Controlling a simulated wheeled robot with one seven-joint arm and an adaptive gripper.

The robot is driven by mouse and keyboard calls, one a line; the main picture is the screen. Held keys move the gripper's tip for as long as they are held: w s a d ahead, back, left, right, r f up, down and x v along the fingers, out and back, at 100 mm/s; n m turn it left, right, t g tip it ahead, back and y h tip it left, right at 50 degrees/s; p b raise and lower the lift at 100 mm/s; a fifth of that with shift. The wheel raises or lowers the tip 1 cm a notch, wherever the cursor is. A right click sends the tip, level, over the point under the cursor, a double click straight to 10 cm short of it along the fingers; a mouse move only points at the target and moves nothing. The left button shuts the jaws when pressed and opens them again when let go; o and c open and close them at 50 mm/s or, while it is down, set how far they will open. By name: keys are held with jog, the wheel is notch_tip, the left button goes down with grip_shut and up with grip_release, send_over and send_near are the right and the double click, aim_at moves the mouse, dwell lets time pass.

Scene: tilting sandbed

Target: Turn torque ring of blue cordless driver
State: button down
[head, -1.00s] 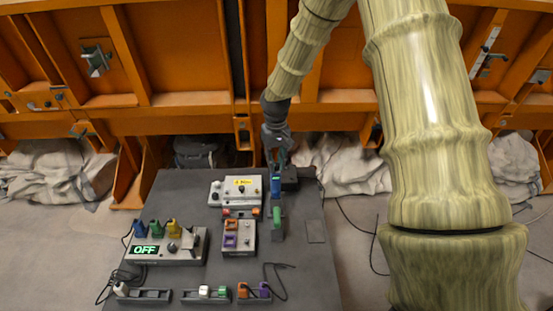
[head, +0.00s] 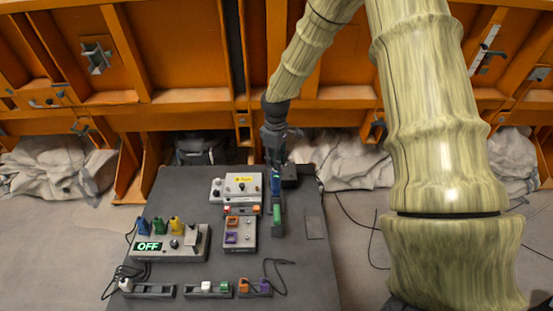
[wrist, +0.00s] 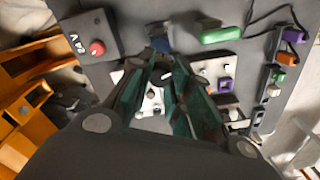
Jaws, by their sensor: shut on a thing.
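The blue cordless driver (head: 276,184) stands at the back of the dark table, in a dark holder strip. My gripper (head: 275,166) comes down on it from behind and is shut on it near its upper end. In the wrist view the fingers of my gripper (wrist: 164,58) close in at the blue driver (wrist: 160,40), which shows only partly. The torque ring itself is hidden or too small to make out. A green driver (head: 277,214) sits in front of the blue one, and also shows in the wrist view (wrist: 220,35).
A grey box with a yellow label (head: 239,188) stands close to the left. A panel with orange and purple parts (head: 239,233) and an OFF display unit (head: 170,243) lie further forward. A red-button box (wrist: 88,38) is near the gripper. The table's right front is clear.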

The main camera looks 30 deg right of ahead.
jog(key=shift+n, duration=0.5)
jog(key=c, duration=1.3)
grip_release()
jog(key=shift+r, duration=0.15)
notch_tip(320, 180, up, 12)
jog(key=shift+f, duration=0.1)
